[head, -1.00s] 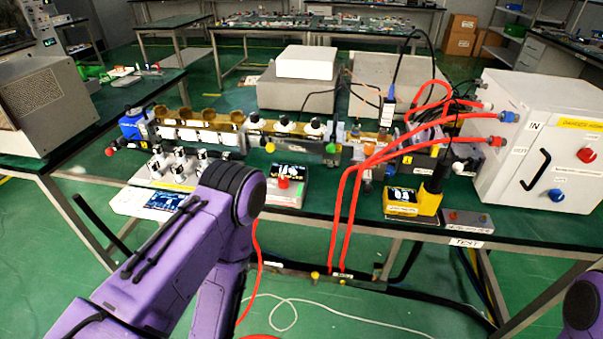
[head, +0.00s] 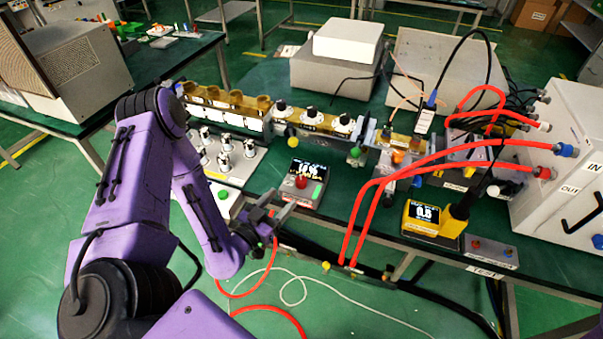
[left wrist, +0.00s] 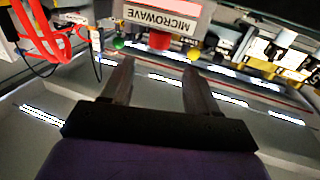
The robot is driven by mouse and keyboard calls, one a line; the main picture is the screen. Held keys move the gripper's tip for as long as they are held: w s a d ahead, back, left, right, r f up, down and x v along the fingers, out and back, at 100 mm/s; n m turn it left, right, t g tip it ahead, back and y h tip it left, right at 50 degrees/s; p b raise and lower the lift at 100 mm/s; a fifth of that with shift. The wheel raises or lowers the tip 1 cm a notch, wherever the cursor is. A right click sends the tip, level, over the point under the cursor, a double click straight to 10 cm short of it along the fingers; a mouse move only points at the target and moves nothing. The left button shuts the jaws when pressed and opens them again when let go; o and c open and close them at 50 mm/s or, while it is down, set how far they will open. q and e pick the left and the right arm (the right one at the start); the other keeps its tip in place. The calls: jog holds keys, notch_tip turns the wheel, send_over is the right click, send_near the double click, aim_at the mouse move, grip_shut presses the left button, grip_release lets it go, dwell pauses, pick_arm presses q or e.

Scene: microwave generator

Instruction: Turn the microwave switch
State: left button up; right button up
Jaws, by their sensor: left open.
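The microwave generator (head: 316,172) is a small grey box with a lit display, near the front edge of the green table. Its red switch knob (head: 301,181) is on the near side, beside a green patch. My left gripper (head: 279,207) is open and empty, just in front and slightly to the left of the box. In the left wrist view the "MICROWAVE" label (left wrist: 163,16) appears upside down. The red knob (left wrist: 160,41) lies beyond and between the two open fingertips (left wrist: 158,68), apparently apart from them. My right gripper is not in view.
A yellow meter (head: 428,222) and a small grey button box (head: 490,252) stand to the right. Red hoses (head: 375,195) arch over the table between them and the generator. Several metal-topped knobs (head: 223,145) stand left of the generator. Floor in front is open apart from cables.

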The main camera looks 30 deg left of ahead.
aim_at(298, 184)
pick_arm(q)
jog(key=w+p, duration=0.2)
jog(key=w, duration=0.8)
jog(key=shift+d, duration=0.2)
jog(key=c, duration=0.9)
